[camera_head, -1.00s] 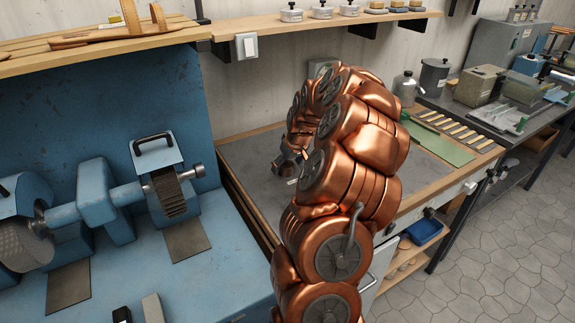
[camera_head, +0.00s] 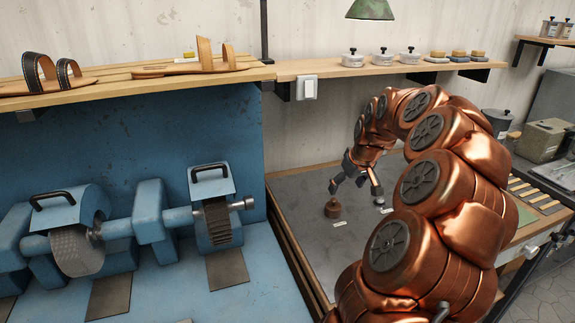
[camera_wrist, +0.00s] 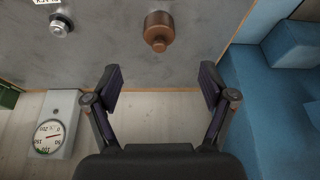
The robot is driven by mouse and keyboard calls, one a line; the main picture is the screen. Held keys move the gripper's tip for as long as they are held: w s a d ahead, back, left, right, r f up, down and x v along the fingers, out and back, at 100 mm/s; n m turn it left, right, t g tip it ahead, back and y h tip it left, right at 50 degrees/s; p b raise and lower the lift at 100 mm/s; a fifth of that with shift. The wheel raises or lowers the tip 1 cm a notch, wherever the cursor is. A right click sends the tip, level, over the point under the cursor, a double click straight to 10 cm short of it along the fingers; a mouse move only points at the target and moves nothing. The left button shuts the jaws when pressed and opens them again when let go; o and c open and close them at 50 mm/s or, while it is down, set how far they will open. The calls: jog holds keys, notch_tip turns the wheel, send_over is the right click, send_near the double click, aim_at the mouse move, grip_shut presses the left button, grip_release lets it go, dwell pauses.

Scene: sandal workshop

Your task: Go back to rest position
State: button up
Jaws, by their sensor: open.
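My gripper (camera_head: 356,184) is at the end of my copper-coloured arm, above the grey worktop (camera_head: 300,200). In the wrist view my gripper (camera_wrist: 160,88) has its two dark fingers spread wide, with nothing between them. A small brown copper-coloured weight (camera_head: 333,208) stands on the worktop just below and left of the fingers, apart from them. It also shows in the wrist view (camera_wrist: 158,30), beyond the fingertips. A small silver weight (camera_wrist: 60,26) stands farther left there, and it shows partly behind a finger in the head view (camera_head: 380,199).
A blue grinding machine (camera_head: 150,215) fills the left side, beside the worktop. A wooden shelf (camera_head: 370,68) with several lidded pots runs above, and another shelf (camera_head: 110,78) holds sandals. A dial gauge (camera_wrist: 50,135) is at lower left in the wrist view. A green lamp (camera_head: 371,9) hangs above.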

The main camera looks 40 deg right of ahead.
jog(key=s+a+r+n+g+y, duration=0.1)
jog(key=s+a+n, duration=0.1)
jog(key=a, duration=1.2)
jog(key=s+a+r+n+g+y, duration=0.1)
jog(key=s+a, duration=0.1)
jog(key=a, duration=1.2)
jog(key=s+a+f+g, duration=0.1)
jog(key=s+a, duration=0.3)
jog(key=s, duration=0.3)
jog(key=s+a+f+g, duration=0.1)
jog(key=s+a+f, duration=0.1)
jog(key=s+a, duration=0.2)
jog(key=s+a+f+g+h, duration=0.1)
jog(key=s+a, duration=0.3)
jog(key=s, duration=0.6)
jog(key=shift+f+g, duration=0.2)
jog(key=shift+g, duration=0.3)
jog(key=shift+s+d, duration=0.1)
jog(key=shift+d, duration=0.05)
